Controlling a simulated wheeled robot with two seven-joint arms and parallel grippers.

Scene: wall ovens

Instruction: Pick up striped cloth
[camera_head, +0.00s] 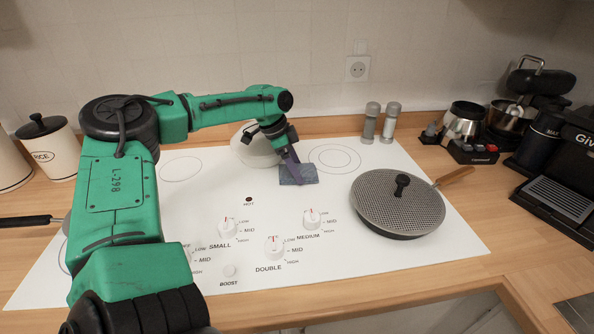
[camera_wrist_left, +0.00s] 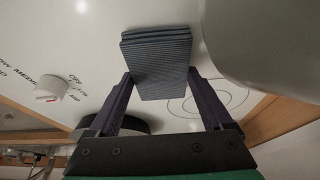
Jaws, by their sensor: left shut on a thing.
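The striped cloth (camera_head: 300,175) is a small folded blue-grey cloth at the middle back of the white cooktop. It also shows in the left wrist view (camera_wrist_left: 158,60), with fine stripes and stacked folds. My left gripper (camera_head: 294,172) reaches it from above. In the left wrist view its two dark fingers (camera_wrist_left: 160,80) stand on either side of the cloth and are shut on it. I cannot tell whether the cloth is clear of the cooktop. My right gripper is not in view.
A white pot (camera_head: 252,148) stands close to the left of the cloth. A covered pan (camera_head: 398,205) with a wooden handle is at the right. Control knobs (camera_head: 274,247) line the front. Shakers (camera_head: 390,122) stand behind. Cooktop (camera_head: 190,205) is partly clear.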

